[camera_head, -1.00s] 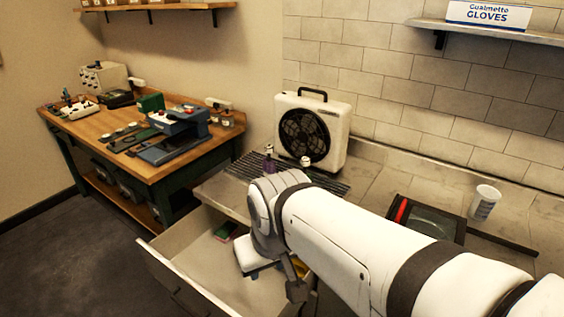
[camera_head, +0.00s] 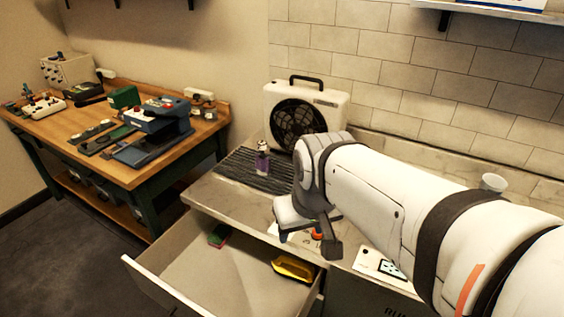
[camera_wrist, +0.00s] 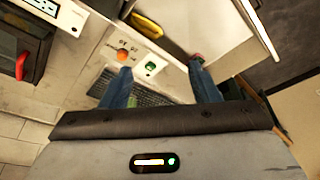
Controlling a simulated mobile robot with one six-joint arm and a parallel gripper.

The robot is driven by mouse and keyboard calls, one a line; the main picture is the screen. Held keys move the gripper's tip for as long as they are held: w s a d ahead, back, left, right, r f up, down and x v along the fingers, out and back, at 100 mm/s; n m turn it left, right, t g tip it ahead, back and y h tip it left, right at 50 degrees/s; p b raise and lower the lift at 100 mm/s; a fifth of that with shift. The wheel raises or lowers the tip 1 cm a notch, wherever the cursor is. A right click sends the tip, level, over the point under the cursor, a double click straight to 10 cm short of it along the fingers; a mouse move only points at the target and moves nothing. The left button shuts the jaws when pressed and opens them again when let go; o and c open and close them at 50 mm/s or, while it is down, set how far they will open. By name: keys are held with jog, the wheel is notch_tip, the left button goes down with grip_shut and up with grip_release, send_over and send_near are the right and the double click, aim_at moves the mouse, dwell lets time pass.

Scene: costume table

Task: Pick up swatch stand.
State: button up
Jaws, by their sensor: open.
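I cannot pick out the swatch stand with certainty in either view. A white card (camera_head: 380,264) with a dark-framed pattern lies on the counter front, right of my wrist, but I cannot tell if it is the stand. My gripper (camera_wrist: 160,66) shows two blue fingers wide apart with nothing held between them. Beyond them lie an orange knob (camera_wrist: 122,55) and a green knob (camera_wrist: 150,66) on a white panel. In the head view my arm hangs over the counter's front edge and hides part of the counter.
An open drawer (camera_head: 150,276) holds a yellow tray (camera_head: 293,268) and a small red-green item (camera_head: 219,236). A purple bottle (camera_head: 262,160) stands on a dark ribbed mat (camera_head: 243,173) before a fan heater (camera_head: 303,112). A white cup (camera_head: 493,184) is behind my arm.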

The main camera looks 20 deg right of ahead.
jog(key=w+d+b, duration=0.1)
jog(key=w+d, duration=0.3)
jog(key=w, duration=0.8)
jog(key=w+d+b, duration=0.2)
jog(key=w+d, duration=0.3)
jog(key=w, duration=0.8)
jog(key=w+d+f, duration=0.2)
jog(key=w+f, duration=0.1)
jog(key=w, duration=0.1)
jog(key=w+d+f+p, duration=0.1)
jog(key=w+f, duration=0.3)
jog(key=w+d+f, duration=0.2)
jog(key=w+f, duration=0.2)
jog(key=shift+w+d+f, duration=0.1)
jog(key=shift+w+d, duration=0.05)
jog(key=shift+d, duration=0.15)
jog(key=shift+f+p, duration=0.3)
jog(key=shift+f, duration=0.05)
grip_shut()
